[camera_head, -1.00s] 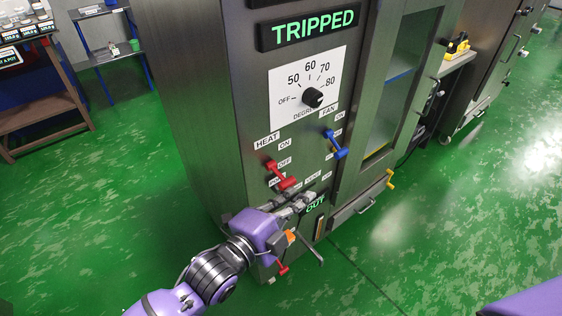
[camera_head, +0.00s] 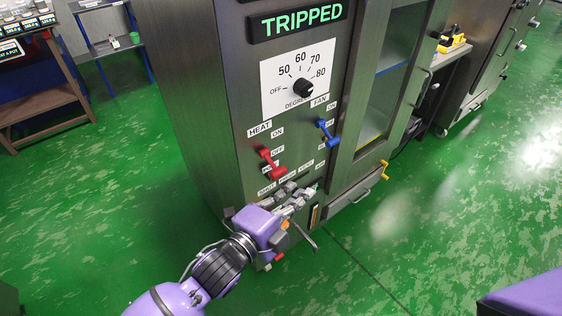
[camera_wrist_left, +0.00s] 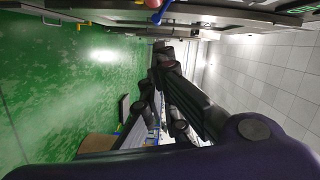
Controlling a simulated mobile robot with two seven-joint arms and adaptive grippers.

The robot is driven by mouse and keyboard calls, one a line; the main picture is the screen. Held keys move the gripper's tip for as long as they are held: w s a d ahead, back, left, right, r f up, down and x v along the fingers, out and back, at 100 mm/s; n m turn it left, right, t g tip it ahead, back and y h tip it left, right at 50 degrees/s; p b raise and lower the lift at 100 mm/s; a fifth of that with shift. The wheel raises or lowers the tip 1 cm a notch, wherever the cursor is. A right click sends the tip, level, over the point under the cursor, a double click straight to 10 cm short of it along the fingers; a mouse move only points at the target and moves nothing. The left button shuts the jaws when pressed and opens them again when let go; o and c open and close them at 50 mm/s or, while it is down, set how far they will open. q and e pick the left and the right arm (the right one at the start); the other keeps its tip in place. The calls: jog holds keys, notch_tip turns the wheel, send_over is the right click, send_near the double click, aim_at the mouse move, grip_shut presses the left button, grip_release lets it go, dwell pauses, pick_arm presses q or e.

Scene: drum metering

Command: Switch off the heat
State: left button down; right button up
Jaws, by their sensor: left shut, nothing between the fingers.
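The red HEAT lever (camera_head: 270,163) is on the front of the steel cabinet, beside labels reading ON and OFF. Its handle slants down to the right, past the OFF label; a third label below is partly covered. A red knob also shows at the top edge of the left wrist view (camera_wrist_left: 153,4). My left gripper (camera_head: 300,196) is shut and empty, just below and right of the red lever's end, in front of the lower panel. Its dark fingers show in the left wrist view (camera_wrist_left: 165,85). Touch with the panel cannot be told. My right gripper is not in view.
The blue FAN lever (camera_head: 327,132) is up and right of the red one. The dial (camera_head: 303,88) and the green TRIPPED display (camera_head: 300,20) are above. A row of small labels lies near my fingers. A glass-doored cabinet (camera_head: 390,100) adjoins. Green floor is clear in front.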

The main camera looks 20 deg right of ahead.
pick_arm(q)
jog(key=v, duration=1)
jog(key=shift+b, duration=0.3)
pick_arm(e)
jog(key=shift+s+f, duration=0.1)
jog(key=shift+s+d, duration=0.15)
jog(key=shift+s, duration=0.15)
